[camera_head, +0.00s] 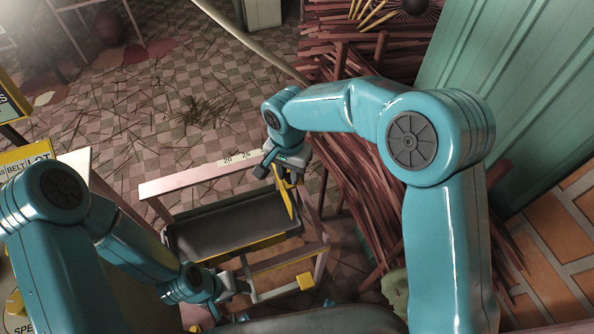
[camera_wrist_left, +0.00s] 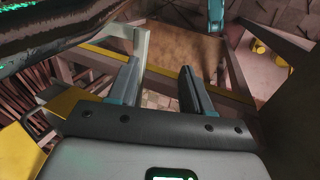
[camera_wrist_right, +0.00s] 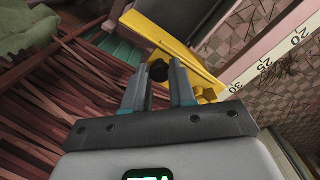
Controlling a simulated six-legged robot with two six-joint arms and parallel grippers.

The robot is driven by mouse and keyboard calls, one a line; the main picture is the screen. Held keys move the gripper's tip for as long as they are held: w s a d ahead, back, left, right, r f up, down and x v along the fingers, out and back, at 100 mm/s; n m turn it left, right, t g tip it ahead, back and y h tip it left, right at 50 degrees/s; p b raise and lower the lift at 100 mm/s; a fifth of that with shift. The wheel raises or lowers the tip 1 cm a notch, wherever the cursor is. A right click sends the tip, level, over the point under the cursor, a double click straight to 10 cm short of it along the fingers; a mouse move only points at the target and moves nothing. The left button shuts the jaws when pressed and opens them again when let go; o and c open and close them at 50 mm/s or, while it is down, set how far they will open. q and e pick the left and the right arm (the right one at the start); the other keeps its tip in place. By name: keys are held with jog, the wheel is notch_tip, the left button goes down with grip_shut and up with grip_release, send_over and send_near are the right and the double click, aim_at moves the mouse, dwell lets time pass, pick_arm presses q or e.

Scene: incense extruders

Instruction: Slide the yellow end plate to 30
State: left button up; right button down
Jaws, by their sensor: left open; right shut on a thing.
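The yellow end plate (camera_head: 287,201) stands at the right end of the dark tray in the head view, and it fills the upper middle of the right wrist view (camera_wrist_right: 172,50). My right gripper (camera_wrist_right: 160,82) is shut on a small black knob (camera_wrist_right: 159,70) on the plate. A pale scale rail (camera_head: 213,174) runs along the tray's far side; the right wrist view shows its marks 20, 25 and 30 (camera_wrist_right: 237,88). The plate's edge lies near the 30 mark; exact alignment is unclear. My left gripper (camera_wrist_left: 155,82) is open and empty near the frame's front side.
The dark tray (camera_head: 225,225) sits in a pale and yellow frame (camera_head: 290,257). Bundles of reddish sticks (camera_head: 350,190) lie close on the right. A yellow sign box (camera_head: 28,157) stands at the left. Tiled floor beyond is mostly open, with scattered sticks.

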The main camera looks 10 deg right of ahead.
jog(key=shift+a, duration=0.4)
jog(key=c, duration=0.9)
grip_release()
jog(key=shift+a, duration=0.1)
jog(key=shift+c, duration=0.2)
jog(key=shift+r, duration=0.1)
notch_tip(320, 180, up, 16)
